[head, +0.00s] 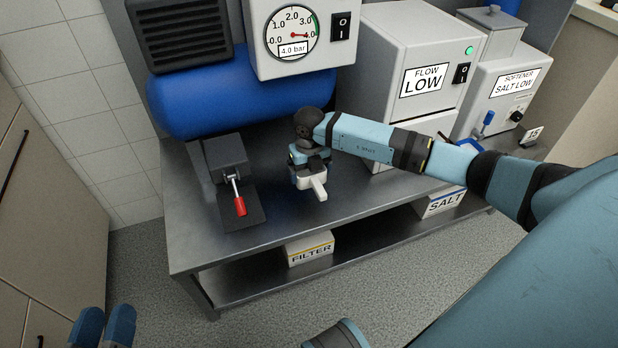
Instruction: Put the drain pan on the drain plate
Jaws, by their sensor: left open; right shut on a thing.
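The drain plate (256,219) is a dark flat plate on the steel counter at left, in front of a grey block with a red-handled lever (239,205). My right gripper (308,169) is over the counter, to the right of the plate, and is shut on a small white piece that I take to be the drain pan (318,189). The gripper hides part of the pan. The pan is apart from the plate; whether it touches the counter is hard to tell. My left gripper (104,326) is open and empty at the bottom left, off the counter.
A blue tank (240,100) with a gauge box (297,50) stands behind. A white FLOW LOW box (398,60) and a SALT LOW softener (505,90) stand to the right. FILTER (309,250) and SALT (441,203) boxes are on the lower shelf. Counter between plate and pan is clear.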

